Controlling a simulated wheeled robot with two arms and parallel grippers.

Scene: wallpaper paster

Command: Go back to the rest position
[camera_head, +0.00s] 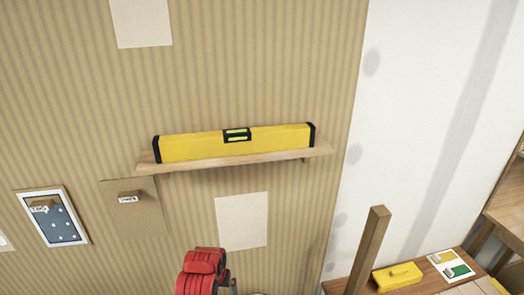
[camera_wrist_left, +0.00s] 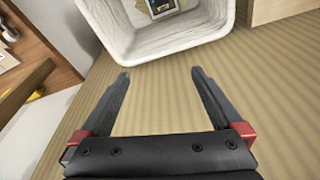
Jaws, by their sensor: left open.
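My left gripper (camera_wrist_left: 160,82) is open in the left wrist view, its two dark fingers spread with nothing between them. Striped wallpaper shows behind and between the fingers. In the head view, a red part of my left arm (camera_head: 203,270) shows at the bottom edge, below the shelf; the fingers cannot be made out there. My right gripper is in neither view.
A yellow spirit level (camera_head: 236,142) lies on a wooden wall shelf (camera_head: 230,161). A white bin (camera_wrist_left: 165,45) with a small picture-like item inside is beyond the left fingers. A wooden post (camera_head: 370,250) and a yellow block (camera_head: 397,277) stand at lower right.

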